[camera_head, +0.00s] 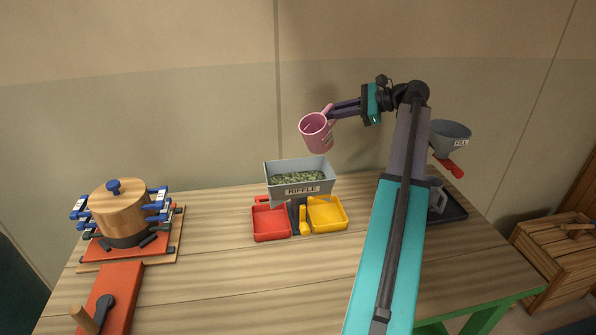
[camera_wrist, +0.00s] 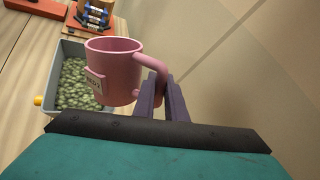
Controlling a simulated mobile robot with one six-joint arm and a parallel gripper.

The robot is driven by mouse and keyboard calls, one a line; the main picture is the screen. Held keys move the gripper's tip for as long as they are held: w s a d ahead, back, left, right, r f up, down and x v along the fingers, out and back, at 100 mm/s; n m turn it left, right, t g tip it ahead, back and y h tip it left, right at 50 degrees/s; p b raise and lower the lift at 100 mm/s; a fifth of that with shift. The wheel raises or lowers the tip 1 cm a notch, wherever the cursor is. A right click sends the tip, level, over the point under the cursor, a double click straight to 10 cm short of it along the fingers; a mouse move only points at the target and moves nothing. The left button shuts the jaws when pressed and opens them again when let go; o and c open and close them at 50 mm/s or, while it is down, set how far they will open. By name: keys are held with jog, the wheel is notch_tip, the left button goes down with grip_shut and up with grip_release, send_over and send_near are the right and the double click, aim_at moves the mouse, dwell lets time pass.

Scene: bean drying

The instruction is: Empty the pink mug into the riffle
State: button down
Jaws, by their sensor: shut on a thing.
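The pink mug (camera_head: 316,133) is in the air above and slightly right of the riffle, tilted with its mouth toward the left and front. My gripper (camera_head: 334,109) is shut on its handle. In the wrist view the mug (camera_wrist: 115,75) hangs from the handle between my gripper's fingers (camera_wrist: 165,90), and its visible inside looks empty. The riffle (camera_head: 300,190) is a grey labelled box on the table, holding green beans (camera_head: 298,178). The beans also show in the wrist view (camera_wrist: 78,85). No beans are seen falling.
A red tray (camera_head: 270,222) and a yellow tray (camera_head: 328,214) sit under the riffle's front. A wooden drum device (camera_head: 122,210) stands at the left. A grey funnel (camera_head: 450,137) stands at the right, behind my arm. The table's front middle is clear.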

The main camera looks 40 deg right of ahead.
aim_at(330, 128)
jog(key=shift+f+m+y+b, duration=0.65)
jog(key=shift+f+m, duration=0.25)
jog(key=shift+f, duration=0.35)
jog(key=shift+f, duration=0.1)
jog(key=shift+a+f+m+t+y+b, duration=0.2)
jog(key=shift+f+m+t+y+b, duration=0.2)
jog(key=shift+f+m+t+y, duration=0.45)
jog(key=shift+f+g, duration=0.25)
jog(key=shift+f, duration=0.05)
jog(key=shift+s+a+r, duration=0.45)
jog(key=shift+s+r, duration=0.05)
jog(key=shift+s, duration=0.25)
jog(key=shift+s+a+r, duration=0.4)
jog(key=shift+s+r, duration=0.15)
jog(key=shift+s, duration=0.15)
jog(key=shift+s+a+r, duration=0.45)
jog(key=shift+s+r, duration=0.05)
jog(key=shift+s, duration=0.25)
jog(key=shift+s, duration=0.1)
